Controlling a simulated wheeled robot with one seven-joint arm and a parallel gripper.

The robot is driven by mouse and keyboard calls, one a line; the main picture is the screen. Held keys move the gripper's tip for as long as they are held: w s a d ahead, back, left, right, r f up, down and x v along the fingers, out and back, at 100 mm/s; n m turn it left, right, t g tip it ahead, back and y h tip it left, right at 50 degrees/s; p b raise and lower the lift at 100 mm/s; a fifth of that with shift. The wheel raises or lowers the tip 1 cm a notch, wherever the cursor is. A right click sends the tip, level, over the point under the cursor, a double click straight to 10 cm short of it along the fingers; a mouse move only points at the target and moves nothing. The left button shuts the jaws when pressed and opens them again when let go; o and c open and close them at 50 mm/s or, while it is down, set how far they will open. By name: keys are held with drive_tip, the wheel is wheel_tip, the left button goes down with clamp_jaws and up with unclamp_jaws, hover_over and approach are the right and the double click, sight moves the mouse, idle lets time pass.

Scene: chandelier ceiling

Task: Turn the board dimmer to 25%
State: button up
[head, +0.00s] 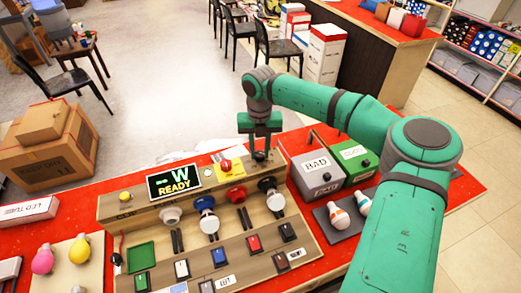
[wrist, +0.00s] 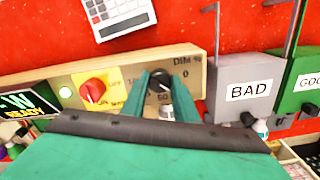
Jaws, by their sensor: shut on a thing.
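The wooden test board (head: 112,212) stands on the red table, with a dark display (head: 174,182) reading "-- W READY". The board dimmer is a small black knob (wrist: 160,78) at the right of the board's upper panel, beside the label "DIM %" (wrist: 186,58) with a 0 and what looks like 50. My gripper (head: 260,154) reaches down to that panel from above. In the wrist view, its green fingers (wrist: 163,98) are shut on the dimmer knob, one on each side. The knob's pointer is too small or covered to read. In the head view, the gripper mostly hides the knob.
A red rotary knob (wrist: 93,89) on a yellow plate sits left of the dimmer. Grey BAD (head: 317,168) and green (head: 354,157) bins stand close on the right. A calculator (wrist: 117,14) lies behind.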

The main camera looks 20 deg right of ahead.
sight(259, 153)
drive_tip(key=shift+m, duration=0.5)
drive_tip(key=o, duration=1.1)
drive_tip(key=shift+c, duration=0.2)
drive_tip(key=shift+r, duration=0.1)
wheel_tip(259, 153, up, 11)
